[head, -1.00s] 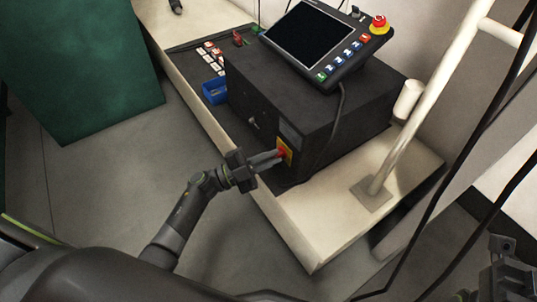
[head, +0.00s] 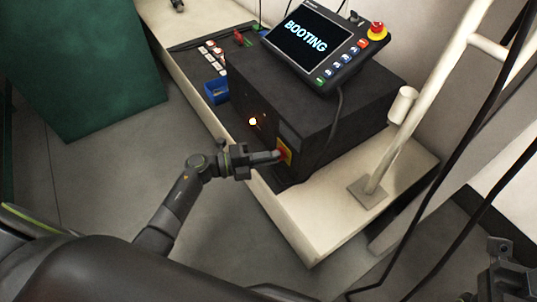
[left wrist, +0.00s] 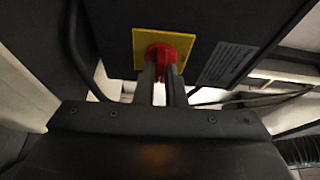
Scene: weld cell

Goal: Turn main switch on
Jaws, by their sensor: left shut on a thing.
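The main switch is a red rotary knob on a yellow plate, on the front of a black control box (head: 330,115). In the left wrist view the red knob (left wrist: 176,50) is in front of the yellow plate (left wrist: 204,42). My left gripper (head: 279,156) is shut on the red knob, which is partly hidden by the fingers. It also shows in the left wrist view (left wrist: 162,82), with a finger on each side of the knob's grip. The tablet screen (head: 306,38) on top reads "BOOTING".
A red emergency button (head: 377,31) sits at the tablet's corner. A blue bin (head: 215,91) stands left of the box on the pale bench (head: 310,235). A white pipe frame (head: 425,92) and hanging cables are at right. A green panel (head: 85,65) stands at left.

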